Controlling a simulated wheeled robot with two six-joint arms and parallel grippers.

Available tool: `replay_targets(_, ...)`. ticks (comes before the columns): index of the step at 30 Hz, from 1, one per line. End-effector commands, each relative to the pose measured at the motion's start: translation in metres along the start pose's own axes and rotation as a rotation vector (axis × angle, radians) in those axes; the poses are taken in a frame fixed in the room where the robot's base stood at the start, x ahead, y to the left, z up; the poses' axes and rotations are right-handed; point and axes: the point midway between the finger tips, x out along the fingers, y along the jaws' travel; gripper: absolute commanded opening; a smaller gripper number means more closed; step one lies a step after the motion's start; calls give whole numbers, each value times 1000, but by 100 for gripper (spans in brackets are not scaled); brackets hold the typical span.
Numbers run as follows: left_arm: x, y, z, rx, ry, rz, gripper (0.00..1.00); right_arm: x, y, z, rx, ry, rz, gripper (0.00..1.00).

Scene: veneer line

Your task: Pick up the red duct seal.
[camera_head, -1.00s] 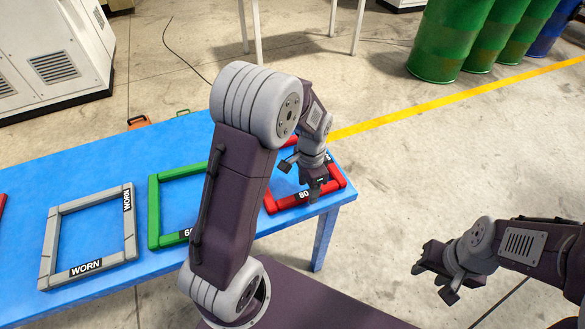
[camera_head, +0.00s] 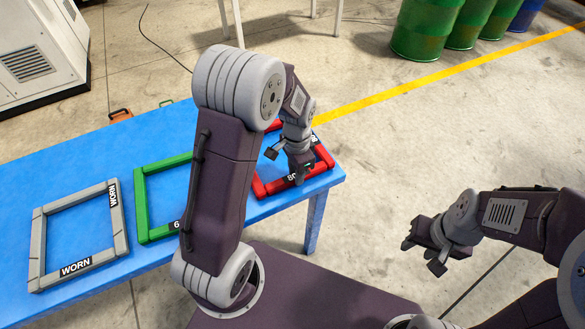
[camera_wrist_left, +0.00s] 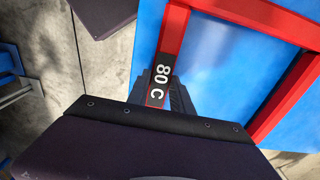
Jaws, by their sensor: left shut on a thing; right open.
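The red duct seal (camera_head: 323,161) is a square frame with white-on-black labels, at the right end of the blue table. It also shows in the left wrist view (camera_wrist_left: 272,16), with one label reading "80 C". My arm hides part of the seal's far side. I cannot tell whether the seal touches the table. My right gripper (camera_head: 430,258) is open and empty, over the floor to the right of the table.
On the blue table (camera_head: 60,165) lie a green frame (camera_head: 140,205), partly behind my left arm, and a grey frame (camera_head: 37,250) marked "WORN". A white cabinet (camera_head: 40,55) stands at the back left. Green drums (camera_head: 425,30) stand at the back right.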

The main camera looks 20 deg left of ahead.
Motion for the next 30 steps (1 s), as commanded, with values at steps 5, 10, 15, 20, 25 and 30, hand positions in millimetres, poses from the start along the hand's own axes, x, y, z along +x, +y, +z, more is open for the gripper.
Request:
replay_targets(5,-32,-1,-1,0,5,-5,0,-5,0,0,0,0,0,41)
replay_targets(10,-54,35,5,6,4,-3,0,-4,0,0,0,0,0,41)
replay_targets(15,-78,74,12,7,5,-3,0,-5,0,0,0,0,0,41)
replay_targets(20,-94,102,17,5,2,-1,0,-6,0,-1,0,0,0,41)
replay_targets(25,-101,114,19,2,2,-1,0,-7,0,-1,0,0,0,41)
replay_targets(30,-101,115,20,0,0,0,0,-7,0,-1,0,0,0,41)
